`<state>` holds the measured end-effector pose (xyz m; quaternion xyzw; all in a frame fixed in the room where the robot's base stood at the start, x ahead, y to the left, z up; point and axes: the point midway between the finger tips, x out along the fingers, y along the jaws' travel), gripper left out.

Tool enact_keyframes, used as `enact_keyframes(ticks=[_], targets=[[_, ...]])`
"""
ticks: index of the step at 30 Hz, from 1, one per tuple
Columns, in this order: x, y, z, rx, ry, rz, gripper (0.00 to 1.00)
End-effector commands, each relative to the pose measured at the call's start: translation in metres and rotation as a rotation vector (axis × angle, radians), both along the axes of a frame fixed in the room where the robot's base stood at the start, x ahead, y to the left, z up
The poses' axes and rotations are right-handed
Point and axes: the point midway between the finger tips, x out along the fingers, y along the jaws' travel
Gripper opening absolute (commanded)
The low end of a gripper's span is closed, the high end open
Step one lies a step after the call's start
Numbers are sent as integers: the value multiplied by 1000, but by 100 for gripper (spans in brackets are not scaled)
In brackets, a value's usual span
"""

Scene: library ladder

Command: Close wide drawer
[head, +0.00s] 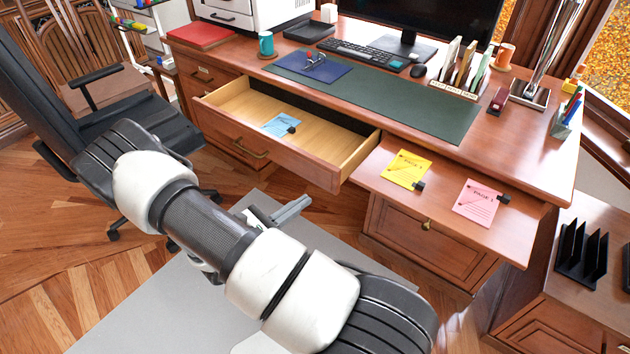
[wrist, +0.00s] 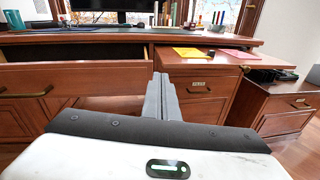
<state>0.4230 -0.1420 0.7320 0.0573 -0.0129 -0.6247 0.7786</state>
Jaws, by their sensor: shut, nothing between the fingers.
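The wide drawer (head: 299,170) is pulled out from the desk below its top, with a pale wood inside and a brass handle (head: 251,150) on its front. A blue paper (head: 280,124) with a black clip lies in it. In the wrist view the drawer front (wrist: 95,80) fills the left side, with a brass handle at the far left. My gripper (head: 298,205) is shut and empty. It is in front of the drawer, near its right end, and apart from the front as far as I can see. In the wrist view my gripper's fingers (wrist: 161,85) point ahead toward the desk.
A pull-out board (head: 440,185) right of the drawer holds a yellow paper (head: 407,169) and a pink paper (head: 476,203). A black office chair (head: 125,105) stands at the left. The desk top (head: 395,110) carries a keyboard, monitor and green mat. A side cabinet (head: 555,315) is at the right.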

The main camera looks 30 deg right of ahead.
Motion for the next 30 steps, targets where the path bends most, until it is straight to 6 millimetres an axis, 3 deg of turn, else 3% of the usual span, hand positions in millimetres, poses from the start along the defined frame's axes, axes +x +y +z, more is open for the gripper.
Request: enact_keyframes(ticks=[1,4,11,24,30], targets=[[1,0,-13,-32,36,45,0],[4,1,-27,-67,71,104,0],[10,-11,-34,-83,87,131,0],[39,-95,-34,-81,87,127,0],[50,-121,-34,-79,85,129,0]])
